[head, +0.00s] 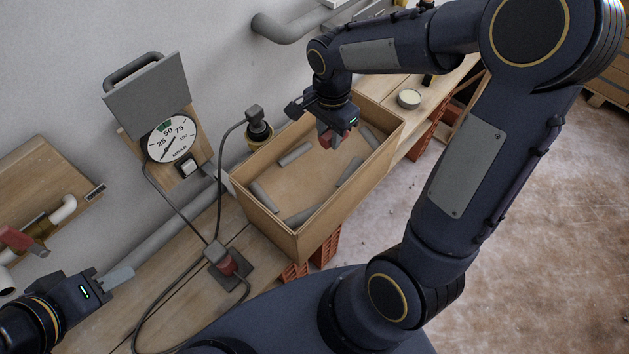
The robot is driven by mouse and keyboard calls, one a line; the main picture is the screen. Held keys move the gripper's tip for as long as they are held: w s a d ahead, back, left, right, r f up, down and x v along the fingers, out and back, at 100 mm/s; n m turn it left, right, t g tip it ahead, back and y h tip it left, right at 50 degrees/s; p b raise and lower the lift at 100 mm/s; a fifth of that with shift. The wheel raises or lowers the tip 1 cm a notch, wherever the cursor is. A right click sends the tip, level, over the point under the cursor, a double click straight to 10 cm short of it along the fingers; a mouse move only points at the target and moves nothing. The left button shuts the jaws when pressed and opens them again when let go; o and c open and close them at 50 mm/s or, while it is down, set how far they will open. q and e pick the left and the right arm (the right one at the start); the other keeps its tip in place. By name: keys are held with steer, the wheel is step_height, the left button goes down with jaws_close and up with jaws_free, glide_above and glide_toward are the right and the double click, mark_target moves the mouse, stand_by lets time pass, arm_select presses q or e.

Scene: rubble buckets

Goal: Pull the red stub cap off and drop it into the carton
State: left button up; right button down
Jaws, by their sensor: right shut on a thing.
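The carton (322,236) is an open tan box standing on the wooden bench, with several grey stub-like pieces lying inside. My right gripper (338,138) is over the far part of the carton opening, pointing down. It is shut on a small red piece, the red stub cap (326,136), partly hidden by the fingers. The cap appears above the carton floor.
A gauge panel (172,140) stands against the wall, with cables running to a block with a plug (222,262). A grey pipe (172,232) runs along the wall. A round tin (408,98) sits right of the carton. A red-handled item (18,238) shows at far left.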

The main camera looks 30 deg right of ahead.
steer(key=shift+f+b, duration=0.75)
steer(key=shift+f, duration=0.7)
steer(key=c, duration=1)
jaws_free()
steer(key=shift+c, duration=0.2)
steer(key=shift+r, duration=0.1)
step_height(320, 180, up, 8)
steer(key=shift+f, duration=0.15)
